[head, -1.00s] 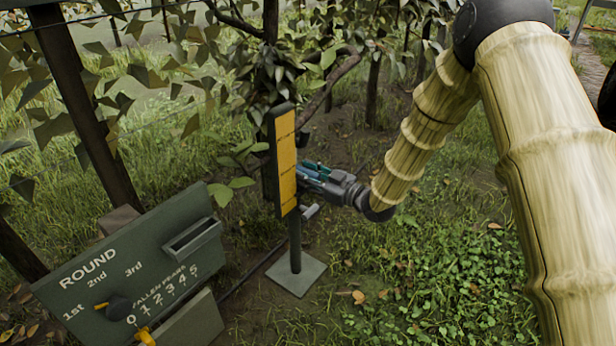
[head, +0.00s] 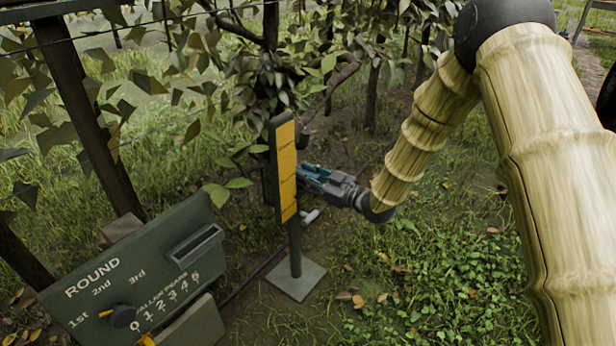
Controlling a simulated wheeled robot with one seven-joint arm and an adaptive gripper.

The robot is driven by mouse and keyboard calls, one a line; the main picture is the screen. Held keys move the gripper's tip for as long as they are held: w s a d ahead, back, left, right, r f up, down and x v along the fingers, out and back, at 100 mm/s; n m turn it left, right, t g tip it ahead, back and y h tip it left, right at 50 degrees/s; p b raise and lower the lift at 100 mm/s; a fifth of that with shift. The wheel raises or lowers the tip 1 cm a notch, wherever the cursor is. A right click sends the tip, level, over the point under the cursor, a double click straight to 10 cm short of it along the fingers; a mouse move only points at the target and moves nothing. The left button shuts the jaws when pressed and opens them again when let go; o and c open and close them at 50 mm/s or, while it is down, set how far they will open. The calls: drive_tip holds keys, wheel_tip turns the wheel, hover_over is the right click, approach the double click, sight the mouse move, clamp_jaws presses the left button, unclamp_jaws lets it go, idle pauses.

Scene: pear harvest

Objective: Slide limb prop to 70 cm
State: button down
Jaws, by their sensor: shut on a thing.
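The limb prop is an upright post with a yellow scale plate (head: 287,170) in a dark frame, standing on a grey square foot (head: 296,281). The marks on the scale are too small to read. My gripper (head: 308,175) reaches in from the right, at about mid-height of the plate. It is shut on a part of the prop behind the plate, likely the slider; its fingertips and that part are mostly hidden. A small light handle (head: 311,216) sticks out to the right of the post, below my gripper.
A green board (head: 135,270) marked ROUND and FALLEN PEARS, with a dark knob (head: 123,316), stands at the lower left. A dark wooden post (head: 88,115) rises behind it. Leafy branches (head: 285,75) hang behind the prop.

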wheel_tip(320, 180, up, 8)
drive_tip(key=p, duration=0.6)
drive_tip(key=shift+a+r, duration=0.1)
drive_tip(key=shift+r, duration=0.05)
drive_tip(key=c, duration=1.5)
unclamp_jaws()
drive_tip(key=shift+s, duration=0.1)
drive_tip(key=shift+s+d+f, duration=0.15)
drive_tip(key=shift+d+f, duration=0.1)
drive_tip(key=d, duration=0.1)
drive_tip(key=s+d, duration=0.1)
drive_tip(key=d, duration=0.2)
drive_tip(key=shift+s+d+f, duration=0.1)
drive_tip(key=shift+s+f, duration=0.2)
drive_tip(key=shift+f, duration=0.05)
drive_tip(key=v, duration=0.7)
drive_tip(key=shift+s+a+r, duration=0.25)
drive_tip(key=shift+s+r, duration=0.15)
drive_tip(key=shift+s, duration=0.05)
